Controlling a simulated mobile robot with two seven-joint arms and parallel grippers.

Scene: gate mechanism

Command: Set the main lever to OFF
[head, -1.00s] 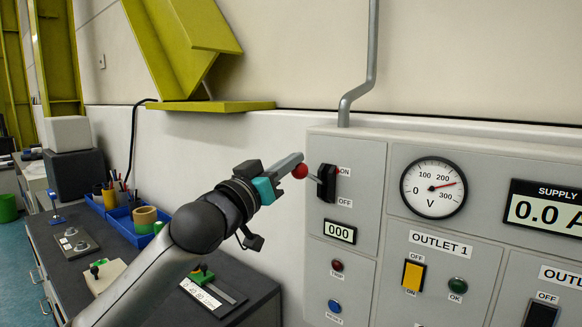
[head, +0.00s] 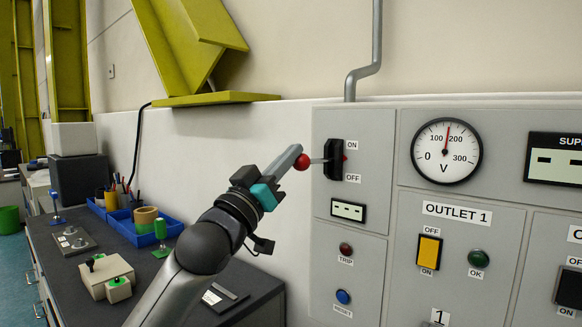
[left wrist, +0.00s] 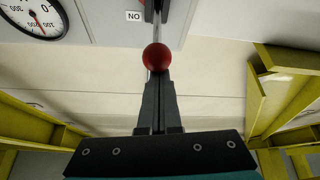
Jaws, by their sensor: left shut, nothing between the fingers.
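The main lever is a red ball knob (head: 302,162) on a thin rod from a black switch housing (head: 335,160), between the ON and OFF labels. The rod stands about level, roughly midway between the two labels. My left gripper (head: 294,155) is shut and empty, its fingertips at the upper left side of the knob. In the left wrist view the red knob (left wrist: 157,57) sits just beyond the closed fingertips (left wrist: 156,76); whether they touch is hard to tell. My right gripper is not in view.
The panel carries a voltmeter (head: 447,151) reading between 100 and 200, a small dashed display (head: 348,211), and an OUTLET 1 yellow switch (head: 429,251). A bench (head: 135,245) with a blue tray (head: 150,234) lies left. A yellow-green shelf (head: 215,98) juts out above.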

